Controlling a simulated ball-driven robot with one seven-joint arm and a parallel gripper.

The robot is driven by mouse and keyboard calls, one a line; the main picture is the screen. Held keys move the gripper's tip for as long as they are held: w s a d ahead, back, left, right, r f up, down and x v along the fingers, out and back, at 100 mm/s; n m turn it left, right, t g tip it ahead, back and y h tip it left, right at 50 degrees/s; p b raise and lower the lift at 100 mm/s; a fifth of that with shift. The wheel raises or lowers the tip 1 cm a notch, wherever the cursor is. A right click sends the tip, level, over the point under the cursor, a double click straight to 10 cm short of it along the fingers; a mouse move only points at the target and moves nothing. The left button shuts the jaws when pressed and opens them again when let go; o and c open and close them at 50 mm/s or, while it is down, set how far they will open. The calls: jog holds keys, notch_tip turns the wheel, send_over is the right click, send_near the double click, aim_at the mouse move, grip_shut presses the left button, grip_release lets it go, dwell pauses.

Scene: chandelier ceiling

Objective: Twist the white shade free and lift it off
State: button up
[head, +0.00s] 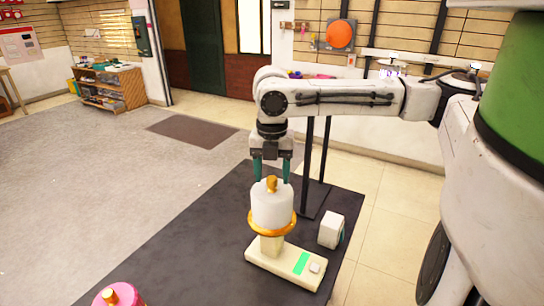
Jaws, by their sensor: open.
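The white shade (272,207) is a short, upright cylinder with a gold knob (271,184) on top. It sits above a gold ring (272,224) on a cream stand (285,262). My gripper (271,172) points down from above, its two teal fingers apart on either side of the knob. The fingertips are near the top of the shade. I cannot tell whether they touch it.
A small white box (331,230) stands right of the stand on the dark mat (185,262). A black post stand (316,200) rises just behind. A pink object (118,295) with a gold knob is at the bottom left. Grey floor at left is clear.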

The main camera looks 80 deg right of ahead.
jog(key=shift+f, duration=0.85)
grip_shut()
jog(key=shift+r+n+p, duration=0.1)
jog(key=shift+n+p, duration=0.4)
jog(key=shift+n, duration=0.3)
jog(key=shift+n+p, duration=0.3)
jog(key=shift+n, duration=0.8)
